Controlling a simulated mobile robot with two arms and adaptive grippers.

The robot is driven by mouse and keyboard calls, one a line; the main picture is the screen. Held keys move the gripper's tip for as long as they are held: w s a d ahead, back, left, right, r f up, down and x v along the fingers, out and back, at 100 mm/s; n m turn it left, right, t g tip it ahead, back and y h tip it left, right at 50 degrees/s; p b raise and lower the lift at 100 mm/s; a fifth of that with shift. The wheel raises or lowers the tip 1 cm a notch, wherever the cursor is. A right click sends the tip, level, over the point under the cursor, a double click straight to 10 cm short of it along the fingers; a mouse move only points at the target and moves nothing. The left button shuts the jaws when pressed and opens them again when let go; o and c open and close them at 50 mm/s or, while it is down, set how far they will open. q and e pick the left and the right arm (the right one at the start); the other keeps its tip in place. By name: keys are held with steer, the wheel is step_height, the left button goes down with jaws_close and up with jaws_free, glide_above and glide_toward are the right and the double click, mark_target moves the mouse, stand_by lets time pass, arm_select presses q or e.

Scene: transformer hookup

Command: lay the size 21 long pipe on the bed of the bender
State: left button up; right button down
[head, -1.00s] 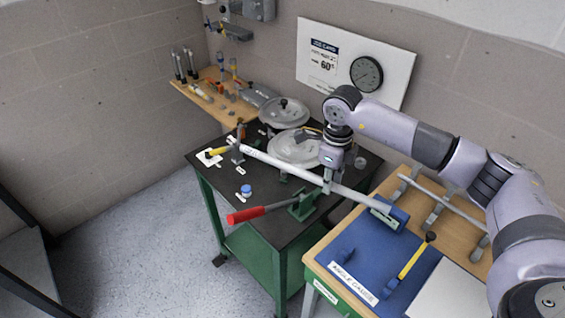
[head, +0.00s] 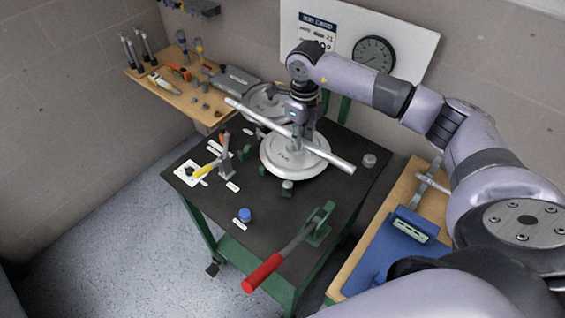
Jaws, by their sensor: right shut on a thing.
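My right gripper (head: 298,135) is shut on the long pale grey pipe (head: 325,153), gripping it near its middle. The pipe slants from upper left to lower right, over a round grey former (head: 280,171) on the bender. I cannot tell whether the pipe touches anything below it. My gripper and the pipe hide part of the former. My left gripper is not in view.
A yellow-handled upright part (head: 223,165) and a blue-capped item (head: 245,215) stand on the bench. A second round former (head: 262,92) lies behind. A wooden shelf with tools (head: 172,100) is at the back left.

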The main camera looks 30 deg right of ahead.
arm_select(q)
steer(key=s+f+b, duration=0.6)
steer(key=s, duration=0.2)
arm_select(e)
steer(key=f, duration=0.4)
steer(key=f+b, duration=0.1)
steer(key=f, duration=0.4)
steer(key=s+f+b, duration=0.1)
steer(key=f, duration=0.4)
steer(key=shift+s+f, duration=0.1)
steer(key=shift+f, duration=0.1)
steer(key=shift+s+f, duration=0.1)
steer(key=shift+f, duration=0.05)
step_height(320, 180, down, 4)
steer(key=b, duration=0.3)
steer(key=shift+f, duration=0.1)
steer(key=c, duration=1.8)
jaws_free()
steer(key=o, duration=0.3)
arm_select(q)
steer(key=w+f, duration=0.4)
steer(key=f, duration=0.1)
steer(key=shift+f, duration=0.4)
arm_select(e)
steer(key=shift+o, duration=0.2)
